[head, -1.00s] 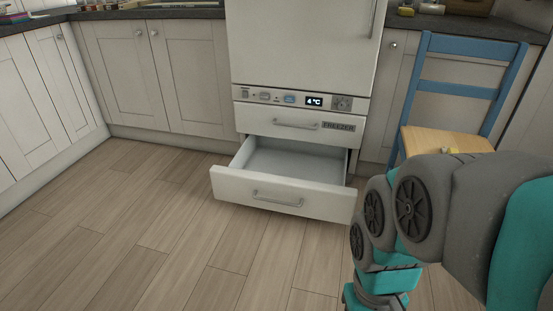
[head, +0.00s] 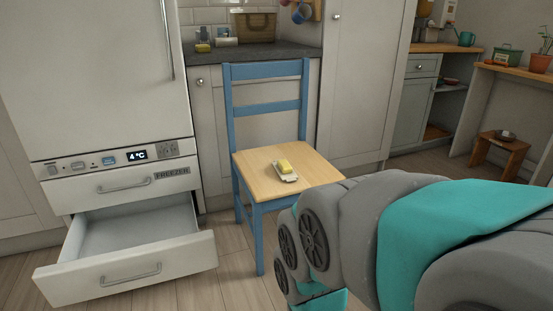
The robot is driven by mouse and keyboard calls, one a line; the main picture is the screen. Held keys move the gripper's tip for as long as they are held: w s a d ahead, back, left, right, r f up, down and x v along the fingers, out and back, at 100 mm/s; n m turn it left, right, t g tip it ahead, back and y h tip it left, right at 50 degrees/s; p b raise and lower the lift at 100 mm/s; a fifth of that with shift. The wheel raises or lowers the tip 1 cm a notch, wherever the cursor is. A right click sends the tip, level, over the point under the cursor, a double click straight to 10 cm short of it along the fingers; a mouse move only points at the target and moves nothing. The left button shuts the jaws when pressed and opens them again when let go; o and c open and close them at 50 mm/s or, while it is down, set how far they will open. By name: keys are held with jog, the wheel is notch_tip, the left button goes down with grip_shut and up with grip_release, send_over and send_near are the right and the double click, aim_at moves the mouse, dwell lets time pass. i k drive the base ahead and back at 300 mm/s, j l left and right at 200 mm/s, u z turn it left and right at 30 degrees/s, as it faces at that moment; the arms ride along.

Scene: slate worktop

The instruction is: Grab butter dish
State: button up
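The butter dish (head: 288,178) is a small white dish with a yellow block of butter (head: 285,166) on it. It sits on the light wooden seat of the blue chair (head: 262,163), near the middle of the seat. My grey and teal arm fills the lower right of the head view, in front of the chair and to its right. My gripper is outside the picture, so its state is hidden. Nothing covers the dish.
An open, empty-looking freezer drawer (head: 133,252) juts out left of the chair, below the fridge (head: 88,75). A slate worktop (head: 255,53) with several items is behind the chair. A small wooden stool (head: 499,155) stands far right.

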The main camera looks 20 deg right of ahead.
aim_at(285, 172)
jog(key=l+z, duration=0.1)
jog(key=z, duration=0.35)
jog(key=i+j+u, duration=0.35)
jog(key=i+j, duration=0.75)
